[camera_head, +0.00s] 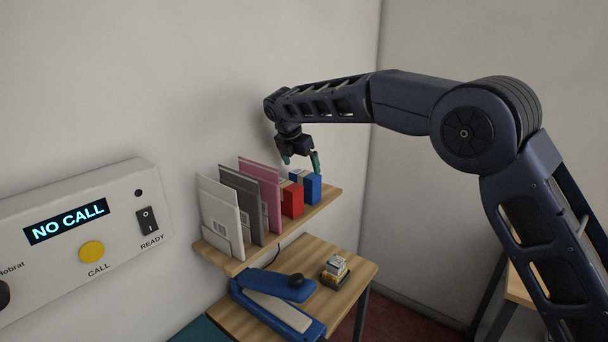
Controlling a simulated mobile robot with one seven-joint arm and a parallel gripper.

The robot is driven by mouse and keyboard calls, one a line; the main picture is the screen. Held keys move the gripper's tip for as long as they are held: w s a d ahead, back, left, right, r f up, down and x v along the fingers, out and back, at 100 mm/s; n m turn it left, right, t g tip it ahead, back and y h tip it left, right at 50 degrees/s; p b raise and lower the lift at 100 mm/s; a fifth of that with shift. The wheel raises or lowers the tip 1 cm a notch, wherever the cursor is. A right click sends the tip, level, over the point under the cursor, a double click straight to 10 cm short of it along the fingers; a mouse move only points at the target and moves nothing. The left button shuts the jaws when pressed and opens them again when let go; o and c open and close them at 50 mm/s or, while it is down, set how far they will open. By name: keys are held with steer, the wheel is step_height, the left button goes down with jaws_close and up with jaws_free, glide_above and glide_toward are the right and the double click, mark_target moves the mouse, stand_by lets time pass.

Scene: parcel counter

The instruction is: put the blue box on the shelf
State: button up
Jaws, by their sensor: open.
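The blue box (312,188) stands upright on the wooden shelf (325,201), near its right end, with a pale label on its left side. My gripper (301,160) is open just above the blue box, fingers pointing down. One fingertip reaches down by the top of the blue box at its right. The other fingertip is to the left and higher. I cannot tell whether either finger touches the box.
A red box (292,200) stands just left of the blue one. Pink (262,180), grey (240,197) and white (219,208) flat parcels stand further left. Below, a table (352,272) holds a blue device (279,308) and a small stack (335,270). A call panel (91,230) is on the wall.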

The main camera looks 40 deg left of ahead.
steer(key=shift+v, duration=2)
